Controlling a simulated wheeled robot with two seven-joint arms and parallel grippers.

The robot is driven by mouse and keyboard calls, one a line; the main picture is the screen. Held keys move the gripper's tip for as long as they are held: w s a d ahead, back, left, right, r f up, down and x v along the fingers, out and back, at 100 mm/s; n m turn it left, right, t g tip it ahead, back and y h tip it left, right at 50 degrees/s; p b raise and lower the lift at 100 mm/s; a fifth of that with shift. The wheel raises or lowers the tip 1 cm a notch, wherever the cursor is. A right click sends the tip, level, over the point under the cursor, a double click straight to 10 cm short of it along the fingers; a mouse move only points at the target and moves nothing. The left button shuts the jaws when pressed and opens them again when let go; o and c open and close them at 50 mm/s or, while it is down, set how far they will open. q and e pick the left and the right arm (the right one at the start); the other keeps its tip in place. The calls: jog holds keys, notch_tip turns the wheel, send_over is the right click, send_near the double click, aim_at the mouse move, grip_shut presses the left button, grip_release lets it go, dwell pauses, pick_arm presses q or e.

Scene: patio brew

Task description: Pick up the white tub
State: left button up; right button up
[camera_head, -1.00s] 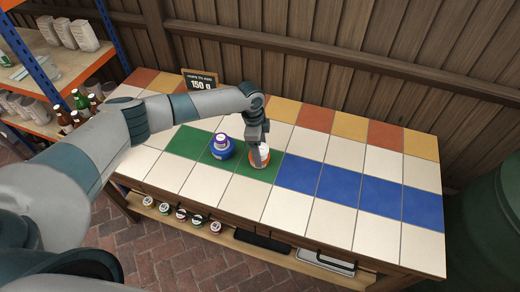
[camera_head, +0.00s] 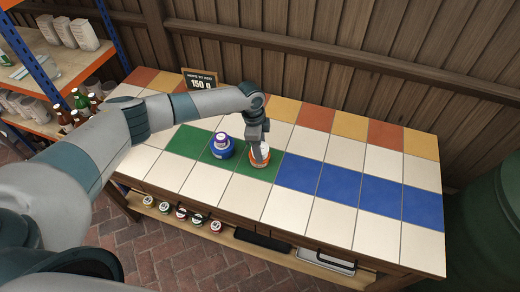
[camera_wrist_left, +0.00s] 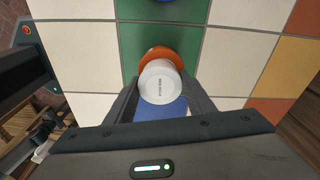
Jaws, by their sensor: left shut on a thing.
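The white tub (camera_wrist_left: 160,82) is a small round tub, its pale lid facing the left wrist camera. It also shows in the head view (camera_head: 262,152), partly hidden by my fingers. My left gripper (camera_head: 260,158) comes down from above, its two fingers on either side of the tub, shut on it. An orange round thing (camera_wrist_left: 165,53) shows directly under the tub, on a green tile. Whether the tub still touches it, I cannot tell. My right gripper is not in view.
A blue tub (camera_head: 221,151) with a purple-and-white piece on top stands close by, left of the gripper. A 150 g sign (camera_head: 200,80) stands at the back. The blue tiles (camera_head: 340,183) to the right are clear. Small jars (camera_head: 181,214) sit on the lower shelf.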

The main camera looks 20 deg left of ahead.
pick_arm(q)
jog(key=shift+r, duration=0.15)
jog(key=shift+w+r+b, duration=0.1)
jog(key=shift+r+b, duration=0.4)
jog(key=shift+r, duration=0.1)
notch_tip(320, 180, up, 2)
jog(key=shift+r+b, duration=0.15)
jog(key=shift+b, duration=0.5)
jog(key=s+d+r+b, duration=0.3)
jog(key=s+d+r, duration=0.2)
jog(key=d, duration=0.5)
jog(key=shift+s+d+r, duration=0.15)
jog(key=shift+d+r, duration=0.1)
jog(key=shift+r, duration=0.9)
